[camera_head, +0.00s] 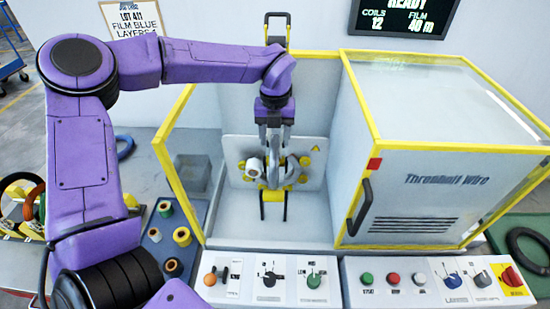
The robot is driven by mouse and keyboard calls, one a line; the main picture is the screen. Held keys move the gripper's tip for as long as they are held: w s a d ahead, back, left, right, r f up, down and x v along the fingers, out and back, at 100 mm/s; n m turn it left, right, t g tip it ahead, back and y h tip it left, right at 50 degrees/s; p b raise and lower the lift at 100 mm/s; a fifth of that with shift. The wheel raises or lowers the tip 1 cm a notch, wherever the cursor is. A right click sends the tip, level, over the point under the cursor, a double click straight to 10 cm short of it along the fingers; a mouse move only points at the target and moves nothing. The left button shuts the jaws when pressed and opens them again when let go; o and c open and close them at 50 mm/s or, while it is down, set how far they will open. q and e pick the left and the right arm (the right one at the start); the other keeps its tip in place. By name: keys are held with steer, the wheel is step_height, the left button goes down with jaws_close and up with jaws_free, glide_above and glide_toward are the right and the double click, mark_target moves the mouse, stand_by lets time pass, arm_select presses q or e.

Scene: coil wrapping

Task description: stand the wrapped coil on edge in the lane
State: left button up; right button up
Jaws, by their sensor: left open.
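My left gripper (275,150) reaches down into the open wrapping machine, in front of its upright back plate (240,145). Its jaws are open. A grey ring-like shape (292,170) shows beside the fingers, but fingers and machine parts overlap it, so I cannot tell whether it is the wrapped coil. A blue coil (126,147) lies on the table behind my left arm. Several coils, one of them orange (33,203), stand or lean in a rack at the far left, partly hidden by my arm. I cannot tell which place is the lane. My right gripper is out of view.
A pale roll (254,168) sits by the yellow rollers. The yellow-framed hood (440,140) is slid to the right. Control panels (300,282) line the front. Film spools (182,236) stand on a blue mat at left. A black coil (530,248) lies on a green mat at right.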

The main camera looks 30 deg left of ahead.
mark_target(275, 141)
arm_select(q)
step_height(275, 141, down, 3)
steer(key=shift+w+f, duration=0.1)
jaws_close()
steer(key=shift+r, duration=0.2)
stand_by(1.2)
